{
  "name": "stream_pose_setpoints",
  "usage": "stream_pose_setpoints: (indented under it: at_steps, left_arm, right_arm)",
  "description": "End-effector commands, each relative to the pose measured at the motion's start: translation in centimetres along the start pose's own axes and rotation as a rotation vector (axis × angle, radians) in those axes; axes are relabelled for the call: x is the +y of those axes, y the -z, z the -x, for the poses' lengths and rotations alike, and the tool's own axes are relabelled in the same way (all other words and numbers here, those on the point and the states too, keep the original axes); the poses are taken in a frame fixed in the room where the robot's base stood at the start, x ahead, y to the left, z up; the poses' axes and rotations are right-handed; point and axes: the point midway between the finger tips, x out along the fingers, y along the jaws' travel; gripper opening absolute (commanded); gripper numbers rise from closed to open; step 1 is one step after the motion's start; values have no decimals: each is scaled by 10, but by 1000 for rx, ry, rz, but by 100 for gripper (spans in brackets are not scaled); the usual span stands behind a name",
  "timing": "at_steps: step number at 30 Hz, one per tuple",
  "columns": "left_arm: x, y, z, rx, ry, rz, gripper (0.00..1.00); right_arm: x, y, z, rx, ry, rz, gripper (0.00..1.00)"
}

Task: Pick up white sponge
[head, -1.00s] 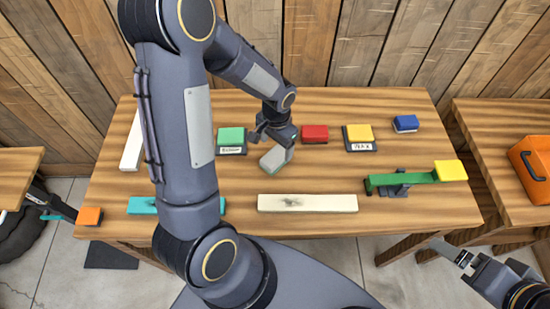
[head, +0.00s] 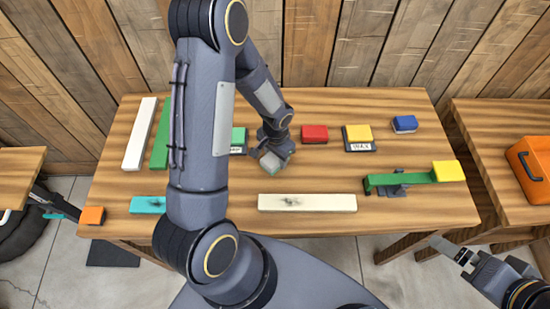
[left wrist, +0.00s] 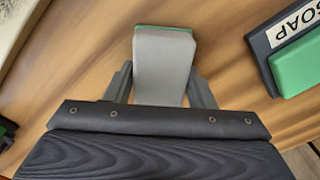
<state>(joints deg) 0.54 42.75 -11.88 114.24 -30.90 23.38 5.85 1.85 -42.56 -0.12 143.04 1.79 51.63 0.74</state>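The white sponge (head: 273,162), pale grey-white with a green layer underneath, lies on the wooden table (head: 220,225) left of the middle. My left gripper (head: 268,150) is right over it, pointing down. In the left wrist view the sponge (left wrist: 164,70) stands between the two fingers of my left gripper (left wrist: 161,85), one on each side. The fingers are spread and very close to its sides; I see no clear grip. My right gripper (head: 455,253) is off the table at the lower right, holding nothing visible; its opening is too small to judge.
Behind the sponge are a green block (head: 239,137) on a label holder, a red block (head: 314,134), a yellow block (head: 358,132) and a blue block (head: 405,123). A cream bar (head: 307,203) lies in front.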

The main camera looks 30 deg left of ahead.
Motion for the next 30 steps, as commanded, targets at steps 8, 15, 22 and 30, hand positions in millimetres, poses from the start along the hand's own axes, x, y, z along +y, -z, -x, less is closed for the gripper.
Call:
stream_pose_setpoints:
  at_steps: [8, 15, 22, 30]
  left_arm:
    - [0, 0, 0, 0, 0, 0, 27]
    - [0, 1, 9, 2, 1, -1, 27]
    - [10, -8, 46, 6, 0, -5, 27]
    - [53, -52, 99, 6, -1, -8, 27]
  right_arm:
    - [0, 0, 0, 0, 0, 0, 99]
    - [0, 0, 0, 0, 0, 0, 99]
    - [3, -3, -6, 0, 0, 0, 99]
    - [8, -9, -18, 0, 0, 0, 99]
